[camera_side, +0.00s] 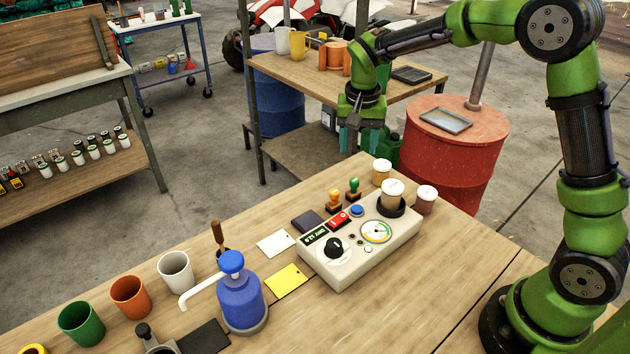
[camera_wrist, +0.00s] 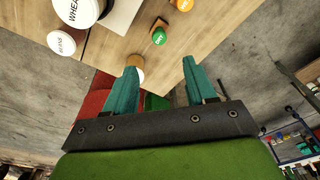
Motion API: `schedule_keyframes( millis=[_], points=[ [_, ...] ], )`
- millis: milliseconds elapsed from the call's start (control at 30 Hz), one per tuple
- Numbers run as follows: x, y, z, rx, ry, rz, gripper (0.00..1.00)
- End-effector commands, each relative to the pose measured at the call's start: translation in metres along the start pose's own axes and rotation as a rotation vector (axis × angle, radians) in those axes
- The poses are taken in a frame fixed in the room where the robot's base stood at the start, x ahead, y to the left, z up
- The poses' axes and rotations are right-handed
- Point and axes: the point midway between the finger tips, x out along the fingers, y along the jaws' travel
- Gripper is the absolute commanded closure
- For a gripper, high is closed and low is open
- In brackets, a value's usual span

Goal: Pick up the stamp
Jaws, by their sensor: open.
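Two stamps stand upright on the wooden workbench behind the beige device. One has an orange handle (camera_side: 334,198) and the other a green handle (camera_side: 354,187). In the wrist view the green stamp (camera_wrist: 159,36) shows beyond the fingertips, and the orange stamp (camera_wrist: 183,5) is at the top edge. My gripper (camera_side: 359,150) is above and behind the stamps, pointing down, near the bench's far edge. In the wrist view my gripper (camera_wrist: 160,65) has its teal fingers spread wide, with nothing gripped between them.
The beige device (camera_side: 345,258) stands close in front of the stamps. Lidded jars (camera_side: 381,171) (camera_side: 427,197) stand to their right, and another jar (camera_side: 392,192) is on the device. A dark pad (camera_side: 308,221) lies left of the orange stamp. A red barrel (camera_side: 470,160) stands behind.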

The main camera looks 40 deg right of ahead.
Motion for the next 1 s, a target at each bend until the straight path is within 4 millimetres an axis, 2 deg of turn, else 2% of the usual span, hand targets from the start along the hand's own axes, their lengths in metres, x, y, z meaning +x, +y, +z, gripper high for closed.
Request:
schedule_keyframes(
  millis=[100,233,533,800,1000],
  points=[
    [0.028,0.000,0.001,-0.002,-0.003,0.003,0.44],
    [0.051,0.001,0.001,-0.002,-0.003,0.002,0.44],
    [0.075,0.000,0.003,-0.002,-0.002,0.000,0.44],
    [0.112,0.000,0.006,-0.002,-0.002,0.000,0.44],
    [0.117,0.000,0.006,-0.002,0.001,-0.002,0.44]
  ],
)
